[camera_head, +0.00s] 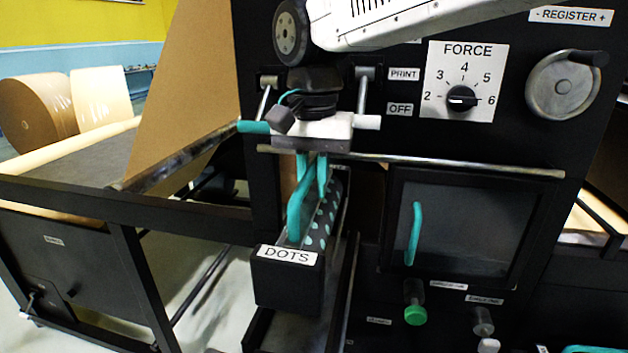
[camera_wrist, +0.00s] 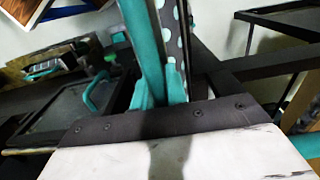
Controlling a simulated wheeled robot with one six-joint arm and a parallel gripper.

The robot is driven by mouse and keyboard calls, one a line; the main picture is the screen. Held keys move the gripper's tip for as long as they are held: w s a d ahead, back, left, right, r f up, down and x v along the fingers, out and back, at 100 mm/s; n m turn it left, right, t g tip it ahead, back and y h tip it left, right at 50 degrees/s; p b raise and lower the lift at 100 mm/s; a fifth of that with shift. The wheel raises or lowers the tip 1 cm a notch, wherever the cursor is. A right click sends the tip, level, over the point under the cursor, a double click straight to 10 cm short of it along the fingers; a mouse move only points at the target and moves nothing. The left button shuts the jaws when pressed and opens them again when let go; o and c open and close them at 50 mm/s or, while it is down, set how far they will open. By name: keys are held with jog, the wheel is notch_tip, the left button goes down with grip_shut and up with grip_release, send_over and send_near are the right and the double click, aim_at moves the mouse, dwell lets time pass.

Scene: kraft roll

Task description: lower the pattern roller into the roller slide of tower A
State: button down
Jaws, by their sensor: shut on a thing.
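My gripper (camera_head: 312,172) is shut on the carrier's teal handle (camera_head: 295,216), above the roller. The wrist view shows my teal fingers (camera_wrist: 160,92) around the handle (camera_wrist: 143,35), with the dotted roller (camera_wrist: 186,30) alongside. The carrier points out from the black tower front. Dark rails (camera_head: 346,293), apparently the roller slide, run below and beside it. The carrier hides part of them, and I cannot tell whether it touches them.
A metal bar (camera_head: 450,160) crosses the tower front close to my gripper. A dark door with a teal handle (camera_head: 414,232) is to the right, with a green knob (camera_head: 415,314) below. A black table frame (camera_head: 120,205) stands left. Bare floor (camera_head: 205,285) shows between.

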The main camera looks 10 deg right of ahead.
aim_at(280, 272)
jog(key=shift+a+f, duration=0.1)
jog(key=shift+f, duration=4.5)
jog(key=c, duration=1.3)
grip_release()
jog(key=shift+s+f, duration=0.1)
jog(key=shift+c, duration=0.2)
jog(key=shift+r, duration=1.75)
jog(key=shift+s+a+r, duration=0.35)
jog(key=shift+s+a, duration=0.55)
jog(key=shift+s, duration=1.6)
jog(key=shift+s+a+r, duration=0.35)
jog(key=shift+s+a, duration=0.55)
jog(key=shift+s, duration=1.65)
jog(key=shift+s+a+r, duration=0.35)
jog(key=shift+s+a, duration=0.55)
jog(key=shift+s, duration=1.6)
